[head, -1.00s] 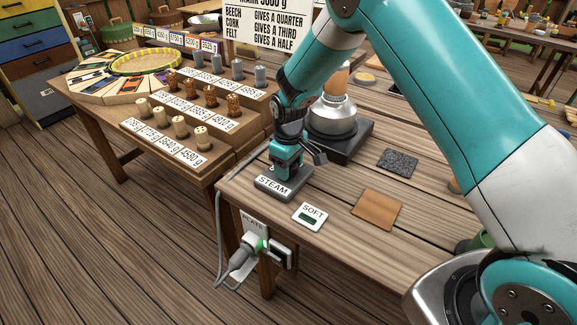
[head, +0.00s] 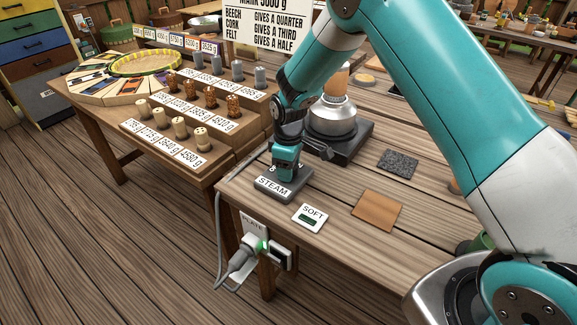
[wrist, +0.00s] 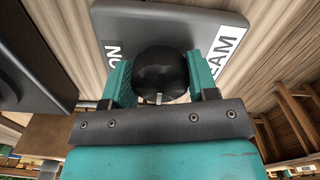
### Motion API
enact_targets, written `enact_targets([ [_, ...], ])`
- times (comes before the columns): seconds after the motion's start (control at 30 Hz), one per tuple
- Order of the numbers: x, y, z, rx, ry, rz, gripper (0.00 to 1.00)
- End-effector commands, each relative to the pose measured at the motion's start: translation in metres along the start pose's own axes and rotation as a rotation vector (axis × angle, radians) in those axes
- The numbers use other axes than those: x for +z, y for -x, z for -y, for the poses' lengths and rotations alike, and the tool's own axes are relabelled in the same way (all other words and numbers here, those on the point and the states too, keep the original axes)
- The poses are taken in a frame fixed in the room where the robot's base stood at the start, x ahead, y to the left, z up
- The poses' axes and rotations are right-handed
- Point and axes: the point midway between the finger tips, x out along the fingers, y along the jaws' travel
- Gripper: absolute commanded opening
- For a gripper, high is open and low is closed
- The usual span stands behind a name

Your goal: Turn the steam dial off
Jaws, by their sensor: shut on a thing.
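The steam dial (wrist: 160,72) is a round black knob on a dark grey box. The box (head: 300,186) has a white STEAM label and sits at the near left corner of the wooden table; it also shows in the wrist view (wrist: 178,20). My gripper (wrist: 158,80) is shut on the dial, with a teal finger on each side of it. A small white mark shows on the dial's edge nearest my wrist. In the head view my gripper (head: 286,172) points down onto the box and hides the dial. Part of a second label shows beside the dial in the wrist view.
A metal kettle-like vessel (head: 332,118) stands on a dark plate behind the gripper. A plug (head: 243,257) sits in a socket below the table edge.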

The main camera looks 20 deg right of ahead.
Motion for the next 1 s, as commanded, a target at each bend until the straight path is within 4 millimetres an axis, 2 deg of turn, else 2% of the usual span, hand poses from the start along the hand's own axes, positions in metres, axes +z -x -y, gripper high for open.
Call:
enact_targets([
  [0.03,-0.001,0.001,0.0,0.001,0.004,-0.003,0.3],
  [0.07,-0.001,0.001,0.0,0.001,0.004,-0.003,0.56],
  [0.17,-0.001,0.001,0.0,0.001,0.003,-0.003,0.79],
  [0.43,-0.001,0.001,0.0,0.001,0.001,-0.001,0.79],
  [0.57,-0.001,0.009,-0.001,0.003,0.0,-0.003,0.79],
  [0.77,-0.002,0.048,-0.001,0.005,0.001,-0.006,0.79],
  [1.0,-0.001,0.111,-0.001,0.005,0.001,-0.007,0.79],
])
